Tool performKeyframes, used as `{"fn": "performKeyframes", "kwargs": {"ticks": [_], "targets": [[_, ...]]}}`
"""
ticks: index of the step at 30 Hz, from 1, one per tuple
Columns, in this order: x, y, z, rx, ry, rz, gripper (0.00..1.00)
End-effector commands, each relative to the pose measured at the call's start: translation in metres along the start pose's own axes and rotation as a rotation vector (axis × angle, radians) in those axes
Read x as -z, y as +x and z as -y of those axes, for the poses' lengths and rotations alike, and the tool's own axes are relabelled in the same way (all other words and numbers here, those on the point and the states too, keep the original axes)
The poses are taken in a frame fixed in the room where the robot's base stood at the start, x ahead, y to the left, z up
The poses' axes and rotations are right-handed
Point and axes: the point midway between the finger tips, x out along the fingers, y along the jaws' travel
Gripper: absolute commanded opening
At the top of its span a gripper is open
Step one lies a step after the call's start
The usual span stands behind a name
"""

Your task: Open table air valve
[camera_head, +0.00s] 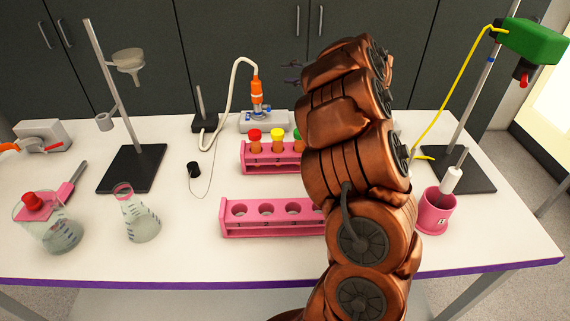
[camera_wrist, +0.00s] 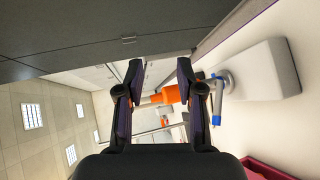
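The table air valve (camera_head: 263,122) stands on a grey block near the back edge of the table, with blue parts and an orange fitting (camera_head: 257,92) rising from it to a pale hose. In the wrist view the valve's blue parts (camera_wrist: 216,103) lie just right of the right finger, and the orange fitting (camera_wrist: 171,95) shows between and beyond the fingers. My gripper (camera_wrist: 161,72) is open and empty. In the head view its dark fingertips (camera_head: 291,73) show right of the orange fitting, apart from the valve in the picture. My arm hides much of the gripper.
Pink racks stand in front of the valve, the back one (camera_head: 246,168) with capped tubes, the front one (camera_head: 270,228) empty where visible. A black-based stand (camera_head: 203,122) is left of the valve. Glass beakers (camera_head: 140,222) stand front left; a pink cup (camera_head: 435,213) is right.

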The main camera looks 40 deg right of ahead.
Motion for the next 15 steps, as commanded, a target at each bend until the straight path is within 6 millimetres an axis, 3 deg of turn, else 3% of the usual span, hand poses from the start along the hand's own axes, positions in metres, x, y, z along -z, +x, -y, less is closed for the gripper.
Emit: {"fn": "performKeyframes", "kwargs": {"ticks": [15], "targets": [[-0.019, -0.013, -0.070, -0.062, 0.117, 0.336, 0.37]]}}
